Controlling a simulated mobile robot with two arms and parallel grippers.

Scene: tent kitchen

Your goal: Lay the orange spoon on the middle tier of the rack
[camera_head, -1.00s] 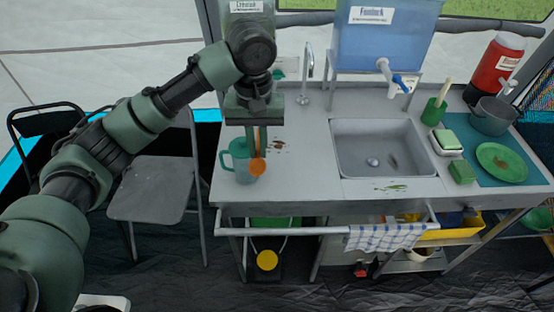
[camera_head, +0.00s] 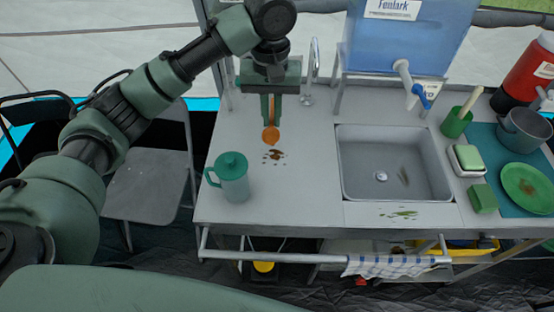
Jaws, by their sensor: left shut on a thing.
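The orange spoon (camera_head: 271,134) hangs bowl down in my left gripper (camera_head: 271,112), which is shut on its handle. Part of the handle is hidden between the fingers. The spoon appears above the left part of the counter, just behind a brown spill; its exact height is hard to tell. I cannot make out a tiered rack in this view. My right gripper is not in view.
A lidded jug (camera_head: 232,178) stands on the counter (camera_head: 310,190) left of the spill (camera_head: 273,155). The sink (camera_head: 395,165) is to the right, with a blue water tank (camera_head: 405,40) behind it. A folding chair (camera_head: 148,185) stands at left.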

